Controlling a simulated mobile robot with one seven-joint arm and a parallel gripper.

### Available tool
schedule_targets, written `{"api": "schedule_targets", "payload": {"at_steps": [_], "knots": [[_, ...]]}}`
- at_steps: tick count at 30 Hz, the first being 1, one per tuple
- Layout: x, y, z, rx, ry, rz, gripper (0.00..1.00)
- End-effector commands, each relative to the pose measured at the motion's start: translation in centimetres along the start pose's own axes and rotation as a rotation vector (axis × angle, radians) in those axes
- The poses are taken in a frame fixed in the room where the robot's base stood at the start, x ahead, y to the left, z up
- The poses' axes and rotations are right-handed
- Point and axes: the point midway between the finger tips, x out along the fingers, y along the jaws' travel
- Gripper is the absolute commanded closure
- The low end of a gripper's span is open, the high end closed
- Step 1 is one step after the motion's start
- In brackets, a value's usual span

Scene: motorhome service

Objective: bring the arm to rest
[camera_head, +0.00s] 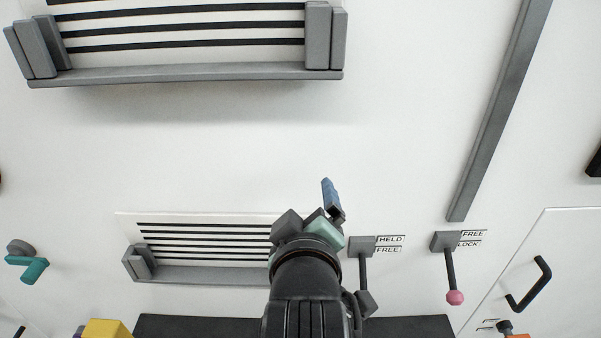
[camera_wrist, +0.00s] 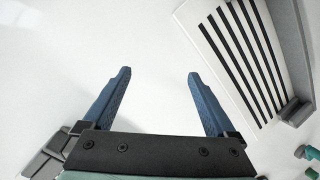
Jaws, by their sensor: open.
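My gripper (camera_wrist: 158,76) is open and empty in the wrist view, its two blue fingers apart with only white wall between them. In the head view my gripper (camera_head: 330,186) is raised in front of the white wall (camera_head: 230,160), at the right end of the lower vent. My dark arm comes up from the bottom middle and hides part of that vent. I cannot tell how far the fingers are from the wall.
The lower striped vent (camera_head: 205,231) has a grey ledge; a larger vent (camera_head: 190,75) is above. Right of my arm are a HELD/FREE lever (camera_head: 361,247) and a FREE/LOCK lever with a pink knob (camera_head: 454,297). A black handle (camera_head: 530,284) and teal handle (camera_head: 33,269) flank them.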

Motion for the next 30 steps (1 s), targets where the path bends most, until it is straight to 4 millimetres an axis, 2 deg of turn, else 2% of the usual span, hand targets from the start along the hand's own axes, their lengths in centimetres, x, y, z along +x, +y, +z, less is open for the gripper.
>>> {"api": "schedule_targets", "payload": {"at_steps": [1, 5, 6, 9, 12, 15, 18, 30], "knots": [[-1.0, 2.5, -2.8, 0.074, 0.096, 0.081, 0.08], [-5.2, 8.6, -9.3, 0.282, 0.363, 0.251, 0.08], [-7.0, 10.3, -11.1, 0.343, 0.452, 0.292, 0.08], [-11.8, 13.7, -14.8, 0.479, 0.669, 0.365, 0.08], [-16.3, 16.1, -17.2, 0.582, 0.854, 0.403, 0.08], [-19.6, 17.4, -18.5, 0.648, 0.985, 0.417, 0.08], [-21.4, 18.0, -19.1, 0.682, 1.056, 0.419, 0.08], [-21.8, 18.2, -19.3, 0.689, 1.072, 0.419, 0.08]]}}
